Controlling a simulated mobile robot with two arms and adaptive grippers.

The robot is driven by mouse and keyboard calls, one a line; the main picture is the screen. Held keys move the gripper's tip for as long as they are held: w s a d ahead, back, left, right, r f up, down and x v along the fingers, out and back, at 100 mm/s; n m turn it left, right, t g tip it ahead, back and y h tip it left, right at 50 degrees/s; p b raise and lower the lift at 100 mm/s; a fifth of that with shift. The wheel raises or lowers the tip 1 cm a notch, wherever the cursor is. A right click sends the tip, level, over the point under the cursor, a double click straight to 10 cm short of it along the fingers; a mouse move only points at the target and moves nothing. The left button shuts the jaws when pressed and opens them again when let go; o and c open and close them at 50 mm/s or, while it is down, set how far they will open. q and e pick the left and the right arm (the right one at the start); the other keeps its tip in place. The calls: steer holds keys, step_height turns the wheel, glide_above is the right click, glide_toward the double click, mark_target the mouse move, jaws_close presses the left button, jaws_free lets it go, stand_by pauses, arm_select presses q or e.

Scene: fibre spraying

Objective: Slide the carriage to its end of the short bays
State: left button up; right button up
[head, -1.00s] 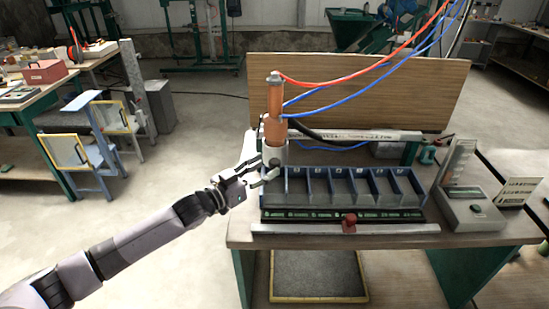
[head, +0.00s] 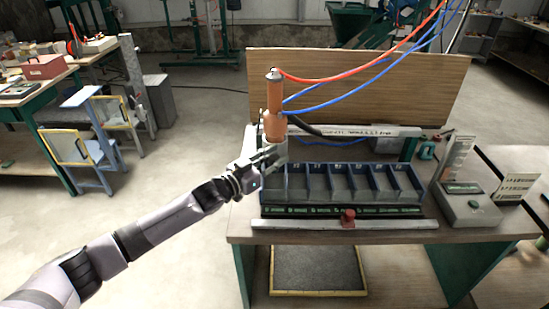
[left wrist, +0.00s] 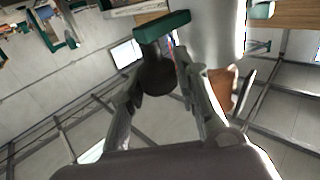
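The carriage appears to be the upright unit at the left end of the bays, with an orange cylinder (head: 274,112) on a pale cup-like base, partly hidden by my gripper. The row of short bays (head: 340,198), blue-grey and open-topped, runs to the right from it. My left gripper (head: 277,158) is at the base, fingers pointing right and spread apart. In the left wrist view a dark round knob (left wrist: 158,76) under a green bar (left wrist: 162,27) shows between the fingers; I cannot tell whether they touch it. My right gripper is not in view.
A grey device (head: 470,207) stands at the right. A wooden board (head: 360,92) stands behind. Red and blue hoses (head: 350,78) run from the orange cylinder to the upper right.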

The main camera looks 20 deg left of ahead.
arm_select(q)
steer(key=c, duration=0.5)
jaws_close()
steer(key=w+d, duration=0.2)
steer(key=d, duration=0.5)
steer(key=shift+d+b, duration=0.15)
steer(key=shift+b, duration=0.3)
